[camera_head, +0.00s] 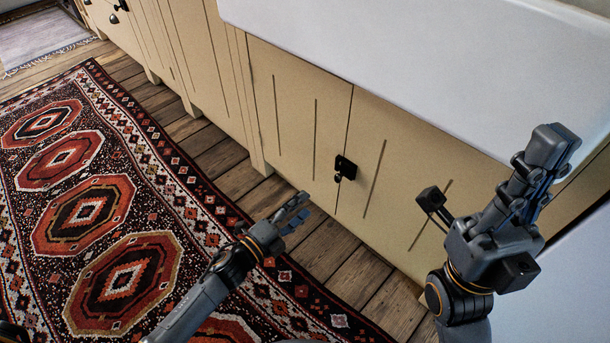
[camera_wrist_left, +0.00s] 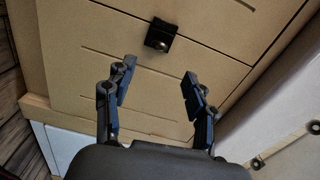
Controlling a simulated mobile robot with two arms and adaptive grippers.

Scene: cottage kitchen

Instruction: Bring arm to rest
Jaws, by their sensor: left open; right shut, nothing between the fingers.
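My left gripper (camera_head: 293,213) is low over the wooden floor, in front of the cream cabinet doors (camera_head: 300,125). It is open and empty. In the left wrist view its two fingers (camera_wrist_left: 157,92) stand apart, with a dark cabinet latch (camera_wrist_left: 161,36) beyond them. My right gripper (camera_head: 552,150) is raised at the right, pointing up in front of the white sink (camera_head: 420,60). Its fingers are shut together with nothing between them.
The dark latch (camera_head: 345,167) sticks out from the cabinet front. A patterned red rug (camera_head: 150,150) covers the floor at the left. A strip of bare wooden floor (camera_head: 340,262) runs along the cabinets. The sink's front overhangs the doors.

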